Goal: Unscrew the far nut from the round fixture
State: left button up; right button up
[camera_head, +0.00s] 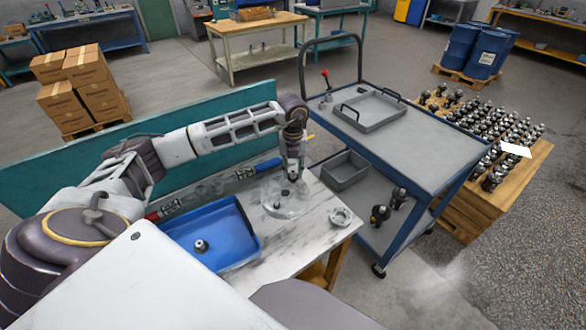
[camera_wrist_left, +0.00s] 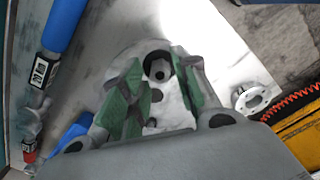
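The round fixture (camera_head: 297,208) is a pale grey disc on the worn white worktable. My left gripper (camera_head: 293,178) points down over its far part. In the left wrist view, a dark round nut (camera_wrist_left: 158,70) stands on the fixture (camera_wrist_left: 172,115) between my left gripper's green-padded fingers (camera_wrist_left: 160,85). The fingers are spread, with a gap visible beside the nut. In the head view the gripper partly hides this spot. A small dark spot shows on the nearer side of the fixture. My right gripper is not in view.
A blue tray (camera_head: 252,236) with one metal nut (camera_head: 201,246) inside lies left of the fixture. A pale ring-shaped part (camera_head: 341,216) lies at the table's right. Blue- and red-handled tools lie along the back edge. A blue cart (camera_head: 420,150) stands to the right.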

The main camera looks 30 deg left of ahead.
pick_arm(q)
jog(key=shift+m+b, duration=0.6)
jog(key=shift+m, duration=1.5)
jog(key=shift+m+b, duration=0.75)
jog(key=shift+m, duration=2.25)
jog(key=shift+c, duration=0.2)
grip_shut()
jog(key=shift+n+p, duration=0.55)
jog(key=shift+n, duration=2.25)
